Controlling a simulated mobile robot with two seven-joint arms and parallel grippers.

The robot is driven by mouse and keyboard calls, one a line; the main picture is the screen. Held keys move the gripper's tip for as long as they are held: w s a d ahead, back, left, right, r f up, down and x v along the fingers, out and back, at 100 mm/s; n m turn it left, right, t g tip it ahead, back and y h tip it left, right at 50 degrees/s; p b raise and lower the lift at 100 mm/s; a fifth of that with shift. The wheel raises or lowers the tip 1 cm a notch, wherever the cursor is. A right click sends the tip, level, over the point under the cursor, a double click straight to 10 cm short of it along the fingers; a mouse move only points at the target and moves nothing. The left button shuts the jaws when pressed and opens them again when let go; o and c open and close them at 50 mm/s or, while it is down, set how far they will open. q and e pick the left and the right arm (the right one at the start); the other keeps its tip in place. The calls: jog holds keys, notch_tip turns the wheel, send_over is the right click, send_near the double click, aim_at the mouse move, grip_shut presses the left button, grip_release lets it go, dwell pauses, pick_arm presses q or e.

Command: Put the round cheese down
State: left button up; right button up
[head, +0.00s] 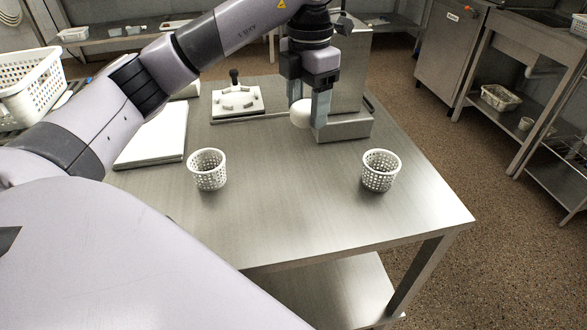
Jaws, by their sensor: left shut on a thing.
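The round cheese (301,113) is a small white rounded piece. It is held between the fingers of my left gripper (308,108), which points down above the far part of the steel table (290,215). One finger covers part of the cheese. The gripper is in front of a steel block-like machine, and I cannot tell exactly how high the cheese is above the table. My right gripper does not show.
Two white perforated baskets stand on the table, one at the left (208,170) and one at the right (381,170). A white board (155,135) lies at the left. A white device with a black knob (238,101) stands behind. The table's front middle is clear.

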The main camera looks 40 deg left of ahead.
pick_arm(q)
jog(key=b, duration=0.1)
send_over(304, 186)
notch_tip(304, 186, down, 12)
jog(key=shift+r, duration=0.1)
jog(key=shift+f+b, duration=0.4)
jog(key=shift+f, duration=2.05)
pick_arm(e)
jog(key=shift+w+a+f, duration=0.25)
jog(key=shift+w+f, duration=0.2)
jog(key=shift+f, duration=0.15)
pick_arm(q)
jog(key=shift+f, duration=0.2)
jog(key=o, duration=1.1)
jog(key=shift+r, duration=0.1)
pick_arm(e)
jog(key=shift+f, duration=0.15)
